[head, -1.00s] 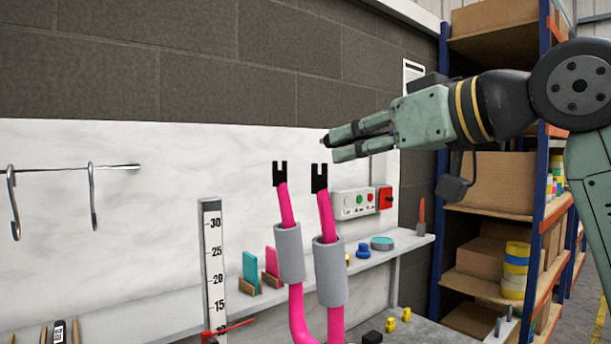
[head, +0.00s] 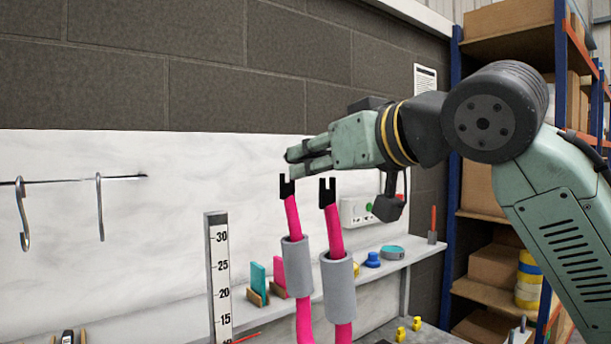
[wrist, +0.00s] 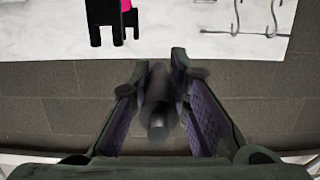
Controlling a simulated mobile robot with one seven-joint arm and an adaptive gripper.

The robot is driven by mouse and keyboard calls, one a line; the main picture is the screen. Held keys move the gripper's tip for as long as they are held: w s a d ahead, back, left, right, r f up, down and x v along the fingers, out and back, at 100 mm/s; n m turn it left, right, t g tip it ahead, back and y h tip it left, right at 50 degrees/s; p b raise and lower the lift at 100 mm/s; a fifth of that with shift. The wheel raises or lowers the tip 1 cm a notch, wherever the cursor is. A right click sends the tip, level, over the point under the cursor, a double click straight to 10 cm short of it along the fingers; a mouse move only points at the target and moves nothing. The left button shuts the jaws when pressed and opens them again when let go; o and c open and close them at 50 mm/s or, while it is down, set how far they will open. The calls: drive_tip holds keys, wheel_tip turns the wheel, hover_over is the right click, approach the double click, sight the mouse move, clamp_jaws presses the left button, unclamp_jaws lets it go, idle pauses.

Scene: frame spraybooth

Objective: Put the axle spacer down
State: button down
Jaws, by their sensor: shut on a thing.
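My gripper (head: 296,163) is shut on the axle spacer, a small dark grey cylinder (wrist: 157,105) between the two fingers in the wrist view. In the head view the spacer is hardly distinguishable from the fingertips. The gripper points left, level with and just above the black slotted ends of a pink fork. Its fingertips show just above the left slotted end (head: 287,188); the right slotted end (head: 327,191) is below the fingers. I cannot tell the depth gap. The slotted ends also show at the wrist view's top left (wrist: 103,25).
Grey sleeves (head: 338,285) surround both pink fork legs. A numbered upright scale (head: 221,265) stands left of them. Behind, a shelf (head: 408,258) holds small parts. Hooks hang from a wall rail (head: 75,181). A loaded rack (head: 495,220) stands right.

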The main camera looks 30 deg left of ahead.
drive_tip(key=w+a+f+p, duration=0.1)
drive_tip(key=w+a, duration=0.1)
drive_tip(key=w+a+f+p, duration=0.1)
drive_tip(key=w+f, duration=0.1)
drive_tip(key=w+a+f+p, duration=0.1)
drive_tip(key=w+a, duration=0.1)
drive_tip(key=w, duration=0.1)
drive_tip(key=shift+a+f+p, duration=0.15)
drive_tip(key=shift+a+p, duration=0.15)
drive_tip(key=shift+a, duration=0.05)
drive_tip(key=c, duration=1.8)
unclamp_jaws()
drive_tip(key=shift+w, duration=0.15)
drive_tip(key=shift+o, duration=1.4)
drive_tip(key=shift+f+b, duration=0.25)
drive_tip(key=shift+b, duration=0.3)
drive_tip(key=b+v, duration=0.2)
drive_tip(key=v, duration=0.9)
drive_tip(key=shift+s+r+b, duration=0.25)
drive_tip(key=shift+s+b, duration=0.05)
drive_tip(key=shift+b, duration=0.1)
